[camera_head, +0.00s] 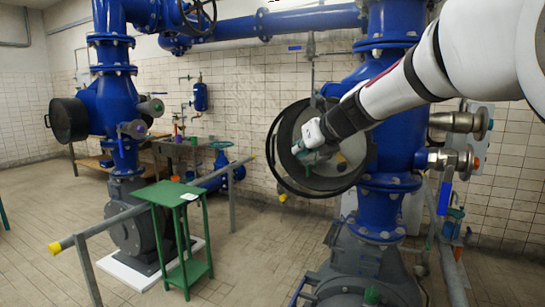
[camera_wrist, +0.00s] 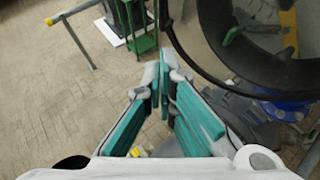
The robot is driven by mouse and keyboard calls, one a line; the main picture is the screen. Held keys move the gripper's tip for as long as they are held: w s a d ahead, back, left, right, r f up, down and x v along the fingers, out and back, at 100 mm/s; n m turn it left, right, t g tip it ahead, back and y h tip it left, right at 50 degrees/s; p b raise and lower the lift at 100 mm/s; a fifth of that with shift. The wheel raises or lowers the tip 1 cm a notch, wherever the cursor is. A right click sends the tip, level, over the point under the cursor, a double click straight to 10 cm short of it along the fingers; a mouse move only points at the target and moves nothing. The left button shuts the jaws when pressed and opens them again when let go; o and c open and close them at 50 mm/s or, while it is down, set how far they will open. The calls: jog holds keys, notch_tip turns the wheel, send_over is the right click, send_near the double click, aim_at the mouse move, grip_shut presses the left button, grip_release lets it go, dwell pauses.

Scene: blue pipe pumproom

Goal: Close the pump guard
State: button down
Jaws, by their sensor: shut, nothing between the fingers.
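The pump guard is a round black rim (camera_head: 270,160) on the blue pump at the right of the head view. It stands at an angle to the dark drum-shaped housing (camera_head: 365,165), so the guard is ajar and the inside of the housing shows. In the wrist view the curved black guard rim (camera_wrist: 185,52) runs in front of the open housing (camera_wrist: 218,45). My gripper (camera_head: 298,150) is in front of the opening in the head view. In the wrist view its teal-padded fingers (camera_wrist: 163,65) meet at the tips and are empty. Whether they touch the rim I cannot tell.
A green stand (camera_head: 170,193) and grey railing (camera_head: 110,228) with yellow ends stand at the left. A second blue pump with a dark round cover (camera_head: 68,119) is behind. Valves (camera_head: 455,122) project right of the near pump. Tiled floor is open at the left.

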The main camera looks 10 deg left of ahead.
send_near(273, 159)
notch_tip(273, 159, down, 3)
jog(key=w+a, duration=0.1)
jog(key=w, duration=0.1)
jog(key=shift+w+a+r, duration=0.1)
jog(key=shift+w+a, duration=0.75)
jog(key=shift+w, duration=0.2)
